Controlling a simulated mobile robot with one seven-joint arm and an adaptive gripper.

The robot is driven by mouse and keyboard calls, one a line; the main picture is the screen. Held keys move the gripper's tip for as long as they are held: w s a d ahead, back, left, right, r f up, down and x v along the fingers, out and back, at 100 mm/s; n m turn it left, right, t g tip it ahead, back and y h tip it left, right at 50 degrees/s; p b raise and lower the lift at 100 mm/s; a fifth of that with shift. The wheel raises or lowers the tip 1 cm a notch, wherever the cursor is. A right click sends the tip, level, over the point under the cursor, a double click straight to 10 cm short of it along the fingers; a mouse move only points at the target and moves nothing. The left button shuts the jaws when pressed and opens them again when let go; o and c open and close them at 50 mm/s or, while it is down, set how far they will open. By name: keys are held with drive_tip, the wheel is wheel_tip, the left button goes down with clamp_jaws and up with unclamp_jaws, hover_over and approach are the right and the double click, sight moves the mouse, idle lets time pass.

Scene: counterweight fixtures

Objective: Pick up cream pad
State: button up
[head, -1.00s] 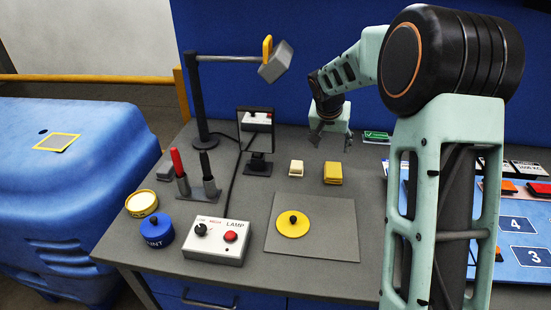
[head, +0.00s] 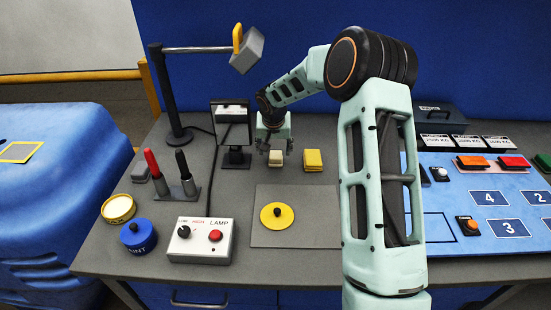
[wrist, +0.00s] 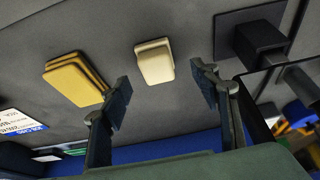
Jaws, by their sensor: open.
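The cream pad (head: 275,158) is a small pale block on the grey table, left of the yellow pad. In the wrist view the cream pad (wrist: 154,62) lies beyond the fingertips, between their lines and apart from them. My gripper (head: 274,150) is over the back of the table at the cream pad. Its two fingers stand wide apart in the wrist view (wrist: 160,82), with nothing between them.
The yellow pad stack (head: 313,160) sits close to the right of the cream pad. A small monitor on a stand (head: 232,128) is close to the left. A grey plate (head: 312,222) with a yellow disc (head: 277,215) lies in front. A lamp switch box (head: 200,241) stands front left.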

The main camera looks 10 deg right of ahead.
sight(276, 154)
drive_tip(key=shift+d+p+x, duration=0.1)
drive_tip(key=shift+p+x, duration=0.25)
drive_tip(key=shift+x, duration=0.85)
drive_tip(key=shift+d+p+x, duration=0.15)
drive_tip(key=shift+p+x, duration=0.15)
drive_tip(key=shift+x, duration=0.95)
drive_tip(key=shift+c, duration=0.7)
drive_tip(key=c, duration=1.1)
drive_tip(key=shift+c, duration=0.2)
drive_tip(key=shift+r, duration=0.1)
